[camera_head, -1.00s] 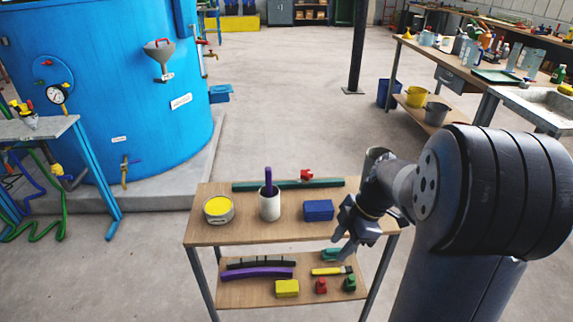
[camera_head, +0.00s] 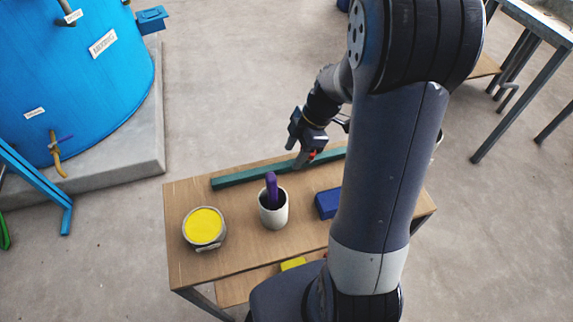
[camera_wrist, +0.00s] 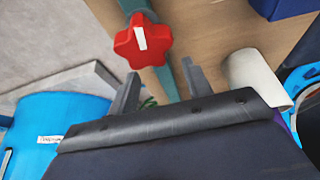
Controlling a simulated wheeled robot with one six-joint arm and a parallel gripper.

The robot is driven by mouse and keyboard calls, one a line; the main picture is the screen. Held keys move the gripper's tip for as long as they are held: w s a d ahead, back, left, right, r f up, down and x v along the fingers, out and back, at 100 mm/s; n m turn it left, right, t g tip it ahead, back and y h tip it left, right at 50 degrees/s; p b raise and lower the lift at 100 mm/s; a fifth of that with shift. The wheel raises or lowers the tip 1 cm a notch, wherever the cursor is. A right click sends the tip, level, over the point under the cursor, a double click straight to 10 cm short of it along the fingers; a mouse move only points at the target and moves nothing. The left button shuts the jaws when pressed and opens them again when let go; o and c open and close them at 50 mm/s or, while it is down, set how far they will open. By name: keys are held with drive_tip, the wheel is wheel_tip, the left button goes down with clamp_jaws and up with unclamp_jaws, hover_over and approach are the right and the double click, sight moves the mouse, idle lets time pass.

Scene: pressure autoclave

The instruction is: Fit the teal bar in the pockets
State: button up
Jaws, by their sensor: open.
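The teal bar (camera_head: 240,177) lies along the far edge of the wooden table top in the head view. In the wrist view the bar (camera_wrist: 167,80) runs up the picture, with a red star-shaped knob (camera_wrist: 142,42) with a white mark over it. My gripper (camera_head: 305,158) is over the bar, near its middle, and hides part of it and most of the knob. In the wrist view the two fingers (camera_wrist: 158,85) are apart, with nothing held between them, reaching toward the bar just short of the knob. I see no pockets that I can make out.
On the table stand a tin of yellow stuff (camera_head: 204,226), a white cup (camera_head: 273,213) with a purple-handled tool (camera_head: 271,187), and a blue block (camera_head: 328,203). A lower shelf holds a yellow block (camera_head: 293,264). A blue tank (camera_head: 70,90) stands at the left.

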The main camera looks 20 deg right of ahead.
sight(288, 163)
drive_tip(key=shift+x, duration=2)
drive_tip(key=shift+w, duration=0.1)
drive_tip(key=shift+c, duration=0.5)
clamp_jaws()
drive_tip(key=shift+r, duration=0.1)
